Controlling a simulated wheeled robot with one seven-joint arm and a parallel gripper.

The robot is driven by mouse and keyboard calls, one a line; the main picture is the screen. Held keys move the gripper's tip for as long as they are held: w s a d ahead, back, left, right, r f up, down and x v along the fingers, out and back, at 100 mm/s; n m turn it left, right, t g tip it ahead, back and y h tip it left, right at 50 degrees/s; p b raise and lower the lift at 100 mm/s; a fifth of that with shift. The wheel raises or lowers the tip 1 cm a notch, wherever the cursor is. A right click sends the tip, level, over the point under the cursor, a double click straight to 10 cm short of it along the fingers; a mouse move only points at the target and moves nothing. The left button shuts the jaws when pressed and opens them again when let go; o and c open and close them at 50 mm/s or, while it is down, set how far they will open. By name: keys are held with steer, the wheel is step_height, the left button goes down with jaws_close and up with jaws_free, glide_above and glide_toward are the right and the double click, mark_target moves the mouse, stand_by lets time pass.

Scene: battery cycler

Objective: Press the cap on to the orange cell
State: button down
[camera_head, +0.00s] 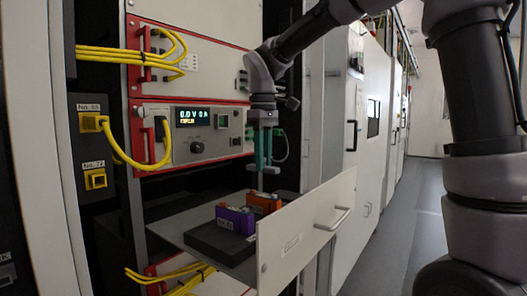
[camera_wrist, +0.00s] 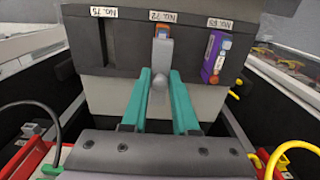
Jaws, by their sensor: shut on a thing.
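The orange cell (camera_head: 262,204) stands in a dark holder on the pulled-out drawer, behind the purple cell (camera_head: 235,219). My gripper (camera_head: 265,168), with teal fingers, points down above the orange cell. In the wrist view, my gripper (camera_wrist: 160,75) is shut on a small grey piece, seemingly the cap (camera_wrist: 161,52), between the fingertips. A little of the orange cell (camera_wrist: 162,27) shows beyond it by the No. 72 label. In the head view a gap shows between the fingertips and the cell. The cap's underside is hidden.
The dark holder (camera_head: 213,243) has labels No. 75 and No. 72. The drawer's white front panel (camera_head: 300,236) with a handle rises at the right. The rack face (camera_head: 190,127) with yellow cables is close behind and left. Open floor (camera_head: 405,230) lies right.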

glide_above(263, 196)
steer(key=shift+f, duration=2.45)
steer(key=shift+f, duration=0.55)
stand_by(0.4)
steer(key=c, duration=0.6)
jaws_free()
steer(key=o, duration=0.5)
steer(key=shift+r, duration=3.5)
steer(key=shift+c, duration=0.4)
